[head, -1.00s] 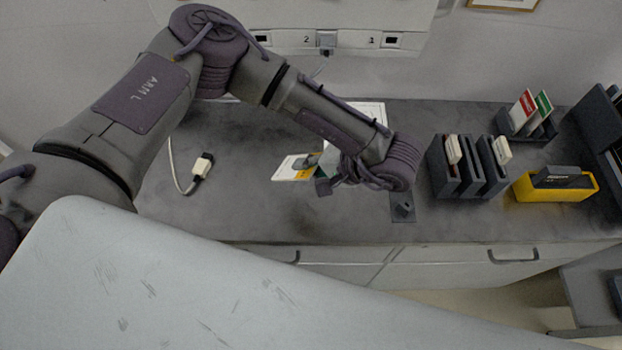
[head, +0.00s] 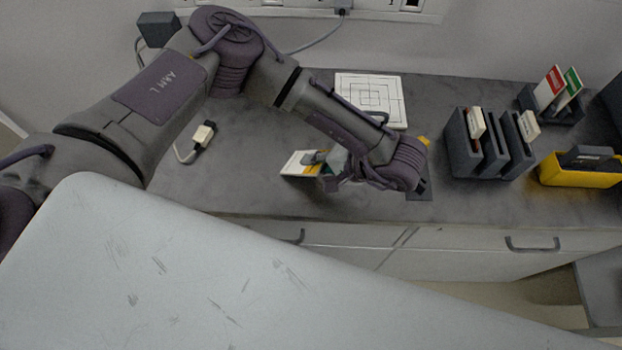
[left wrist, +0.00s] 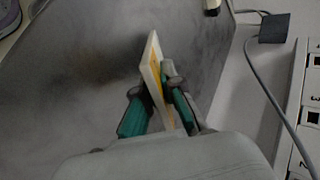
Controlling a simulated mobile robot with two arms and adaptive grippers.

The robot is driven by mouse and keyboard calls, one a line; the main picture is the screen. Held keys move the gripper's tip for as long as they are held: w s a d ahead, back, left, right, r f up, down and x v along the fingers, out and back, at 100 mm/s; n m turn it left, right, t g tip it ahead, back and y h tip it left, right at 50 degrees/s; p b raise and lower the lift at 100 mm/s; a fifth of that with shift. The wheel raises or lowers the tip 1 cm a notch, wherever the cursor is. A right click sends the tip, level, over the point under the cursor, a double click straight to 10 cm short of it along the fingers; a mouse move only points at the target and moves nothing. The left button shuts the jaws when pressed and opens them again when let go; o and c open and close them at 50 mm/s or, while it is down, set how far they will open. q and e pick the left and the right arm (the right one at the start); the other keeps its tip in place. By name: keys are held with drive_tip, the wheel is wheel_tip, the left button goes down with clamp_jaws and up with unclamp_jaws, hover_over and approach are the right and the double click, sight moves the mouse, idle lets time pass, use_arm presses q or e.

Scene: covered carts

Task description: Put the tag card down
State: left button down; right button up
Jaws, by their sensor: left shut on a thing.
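The tag card (head: 300,162) is white with a yellow band and dark marks. In the head view it is over the left middle of the grey counter. My left gripper (head: 321,160) is shut on it; the wrist is to its right. In the left wrist view the card (left wrist: 154,68) stands on edge between the green-padded fingers of the gripper (left wrist: 157,97). Whether its lower edge touches the counter I cannot tell. My right gripper is not in view.
A white board with printed squares (head: 370,88) lies behind the arm. A cable connector (head: 204,134) lies to the left. A dark slotted rack (head: 462,158), a yellow bin (head: 577,178) and a card holder (head: 530,100) stand to the right. Bare counter (head: 245,175) lies left of the card.

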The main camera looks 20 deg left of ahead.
use_arm(q)
drive_tip(key=c, duration=1.5)
unclamp_jaws()
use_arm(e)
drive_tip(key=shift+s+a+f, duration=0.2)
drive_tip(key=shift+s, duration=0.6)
use_arm(q)
drive_tip(key=shift+d+r, duration=0.1)
drive_tip(key=shift+d, duration=0.1)
drive_tip(key=p+v, duration=0.2)
drive_tip(key=v, duration=0.5)
drive_tip(key=shift+s+d+r, duration=0.1)
drive_tip(key=shift+d+r, duration=0.05)
drive_tip(key=shift+d, duration=0.05)
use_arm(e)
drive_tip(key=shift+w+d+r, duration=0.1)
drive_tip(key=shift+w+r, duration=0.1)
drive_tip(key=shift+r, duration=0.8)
